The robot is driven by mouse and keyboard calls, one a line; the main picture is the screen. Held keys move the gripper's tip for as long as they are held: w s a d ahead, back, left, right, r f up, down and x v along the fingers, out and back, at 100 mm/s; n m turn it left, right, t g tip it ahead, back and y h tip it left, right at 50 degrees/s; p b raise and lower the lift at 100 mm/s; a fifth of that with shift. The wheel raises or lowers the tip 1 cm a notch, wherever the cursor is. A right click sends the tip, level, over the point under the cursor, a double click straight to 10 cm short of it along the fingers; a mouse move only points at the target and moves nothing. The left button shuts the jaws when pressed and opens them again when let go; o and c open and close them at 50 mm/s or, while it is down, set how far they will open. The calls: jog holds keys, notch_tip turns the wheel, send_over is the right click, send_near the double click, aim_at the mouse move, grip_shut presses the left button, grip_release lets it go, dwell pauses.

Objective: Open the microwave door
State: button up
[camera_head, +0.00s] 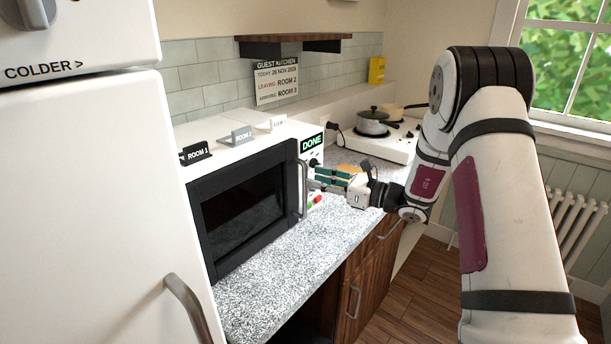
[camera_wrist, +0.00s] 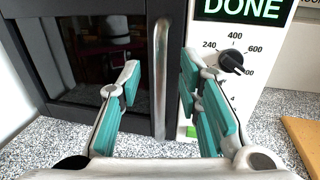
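The microwave (camera_head: 240,205) stands on the granite counter, white with a dark-framed door and a black window. Its door looks shut. The vertical metal door handle (camera_head: 302,188) is at the door's right edge and also shows in the wrist view (camera_wrist: 160,75). My gripper (camera_head: 318,179) is beside the handle in the head view. In the wrist view my gripper (camera_wrist: 160,85) is open, with teal finger pads. The handle stands between the two fingers, seemingly nearer the right one. I cannot tell whether either finger touches it.
The control panel with a DONE display (camera_head: 312,143) and a black dial (camera_wrist: 231,62) is right of the handle. A white fridge (camera_head: 90,220) stands close at the left. A hob with a pot (camera_head: 372,123) is behind. Bare counter (camera_head: 262,285) lies before the door.

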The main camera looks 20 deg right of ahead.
aim_at(305, 176)
jog(key=shift+x, duration=2.3)
grip_shut()
